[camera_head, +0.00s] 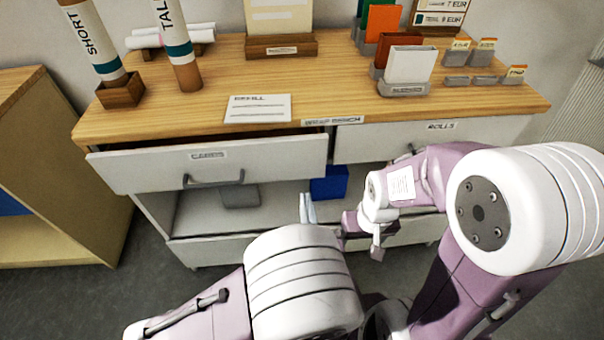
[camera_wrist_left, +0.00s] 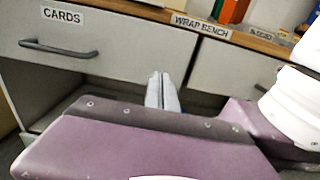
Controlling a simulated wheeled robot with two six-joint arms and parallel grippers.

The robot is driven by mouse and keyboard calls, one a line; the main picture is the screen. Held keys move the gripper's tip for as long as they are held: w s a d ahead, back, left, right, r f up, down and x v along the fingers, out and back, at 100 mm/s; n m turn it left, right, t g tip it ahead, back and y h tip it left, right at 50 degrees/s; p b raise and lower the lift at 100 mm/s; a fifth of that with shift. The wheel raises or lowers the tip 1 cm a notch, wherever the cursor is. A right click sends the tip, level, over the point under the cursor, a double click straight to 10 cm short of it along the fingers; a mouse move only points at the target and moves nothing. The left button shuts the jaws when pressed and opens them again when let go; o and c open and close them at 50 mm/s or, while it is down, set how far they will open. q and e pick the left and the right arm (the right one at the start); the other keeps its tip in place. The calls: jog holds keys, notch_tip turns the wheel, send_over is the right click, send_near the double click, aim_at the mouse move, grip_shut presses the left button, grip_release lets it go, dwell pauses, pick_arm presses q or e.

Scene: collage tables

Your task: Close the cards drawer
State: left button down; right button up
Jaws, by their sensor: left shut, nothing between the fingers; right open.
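The cards drawer (camera_head: 260,160), a pale grey front with a CARDS label and a dark bar handle (camera_head: 213,180), stands out from the bench at the left, with a dark gap above its front. In the left wrist view, the drawer (camera_wrist_left: 120,62) and its handle (camera_wrist_left: 58,48) show at upper left. My left gripper (camera_head: 307,208) is shut and empty, below and to the right of the handle, apart from it. Its fingers also show in the wrist view (camera_wrist_left: 162,92). My right gripper (camera_head: 362,236) is open and empty, below the rolls drawer (camera_head: 385,140).
The wooden bench top (camera_head: 225,80) holds two tubes, a REFILL card (camera_head: 258,108) and card holders. An open shelf under the drawers holds a blue box (camera_head: 329,183) and a grey box (camera_head: 240,195). A wooden cabinet (camera_head: 60,150) stands at the left.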

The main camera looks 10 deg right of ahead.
aim_at(301, 160)
pick_arm(q)
jog(key=w+b, duration=0.1)
jog(key=w, duration=0.8)
jog(key=shift+w, duration=0.25)
jog(key=w, duration=0.4)
jog(key=shift+w, duration=0.35)
jog(key=shift+s+r, duration=0.1)
jog(key=shift+r, duration=0.15)
jog(key=shift+s, duration=0.1)
jog(key=s+p, duration=0.1)
jog(key=s, duration=0.8)
jog(key=shift+f, duration=0.25)
